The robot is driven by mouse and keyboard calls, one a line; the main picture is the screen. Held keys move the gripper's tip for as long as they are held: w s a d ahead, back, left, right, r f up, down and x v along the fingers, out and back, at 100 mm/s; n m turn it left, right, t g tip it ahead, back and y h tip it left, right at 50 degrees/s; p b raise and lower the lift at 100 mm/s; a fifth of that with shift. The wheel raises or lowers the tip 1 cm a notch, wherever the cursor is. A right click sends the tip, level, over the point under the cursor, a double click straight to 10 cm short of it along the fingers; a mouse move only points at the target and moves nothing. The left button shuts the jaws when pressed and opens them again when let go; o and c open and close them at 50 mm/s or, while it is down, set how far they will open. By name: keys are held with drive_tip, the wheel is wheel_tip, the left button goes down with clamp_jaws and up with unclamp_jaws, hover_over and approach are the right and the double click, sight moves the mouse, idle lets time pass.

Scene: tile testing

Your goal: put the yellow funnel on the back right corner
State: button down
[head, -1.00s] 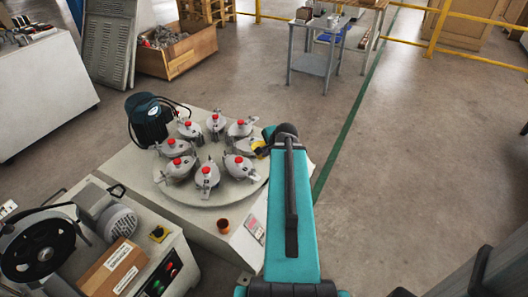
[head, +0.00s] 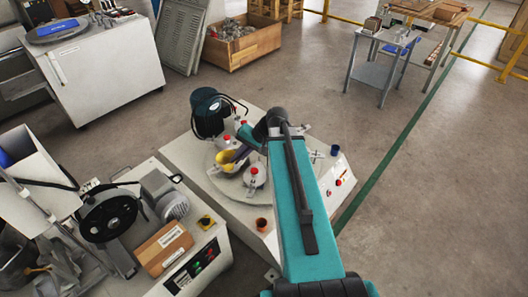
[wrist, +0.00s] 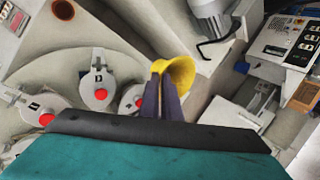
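The yellow funnel (head: 228,165) is over the left part of the round disc in the head view. In the wrist view the funnel (wrist: 181,72) sits at the fingertips with its wide mouth outward. My gripper (wrist: 163,92) has its two dark fingers close together on it, and the two move as one. The round disc (head: 232,200) lies on the pale machine top (head: 198,165). The head view shows the machine's right end beyond my teal arm. My arm hides much of the disc.
Several grey clamps with red knobs (head: 255,176) stand on the disc. A dark green motor (head: 207,112) stands at the back left. An orange-brown cup (head: 262,224) is at the front, and a dark blue cup (head: 334,151) is near the right end beside buttons.

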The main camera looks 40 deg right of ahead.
drive_tip(key=a+r+n+g+y+p, duration=0.1)
drive_tip(key=a+r+n, duration=0.3)
drive_tip(key=a, duration=0.4)
drive_tip(key=a+r+n+g+p, duration=0.3)
drive_tip(key=a+r+n+p, duration=0.1)
drive_tip(key=a, duration=0.5)
drive_tip(key=shift+s+a+r+n+g+y+p, duration=0.15)
drive_tip(key=shift+s+r+n+g+y+p, duration=0.25)
drive_tip(key=shift+r, duration=0.35)
drive_tip(key=shift+s, duration=0.2)
